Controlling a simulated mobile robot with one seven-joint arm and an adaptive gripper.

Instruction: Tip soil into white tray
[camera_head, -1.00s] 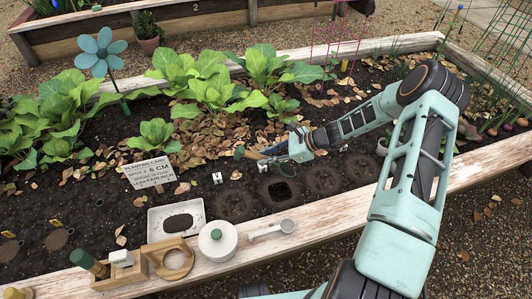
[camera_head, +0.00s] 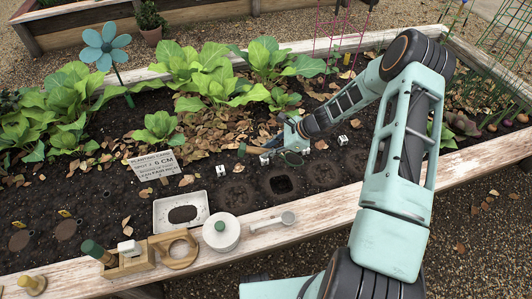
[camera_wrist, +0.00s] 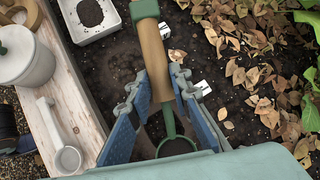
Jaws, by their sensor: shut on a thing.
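My gripper (camera_wrist: 159,82) is shut on a hand scoop with a wooden handle (camera_wrist: 154,55) and green end cap. The scoop's green-rimmed bowl (camera_wrist: 176,145) sits between the blue finger pads; its inside looks dark, but I cannot tell how much soil is in it. In the head view, my gripper (camera_head: 284,140) holds the scoop above the bed, behind the square hole. The white tray (camera_head: 158,222) stands on the soil at the front, left of my gripper, with a dark soil patch inside. Its near corner also shows in the wrist view (camera_wrist: 114,22).
The planting sign (camera_head: 154,165) stands behind the tray. A lidded white pot (camera_head: 221,235), a white spoon (camera_head: 268,222) and wooden tools (camera_head: 170,248) rest on the front plank. Small white numbered markers (camera_head: 221,171) stand near the holes. Leafy plants (camera_head: 230,85) fill the back.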

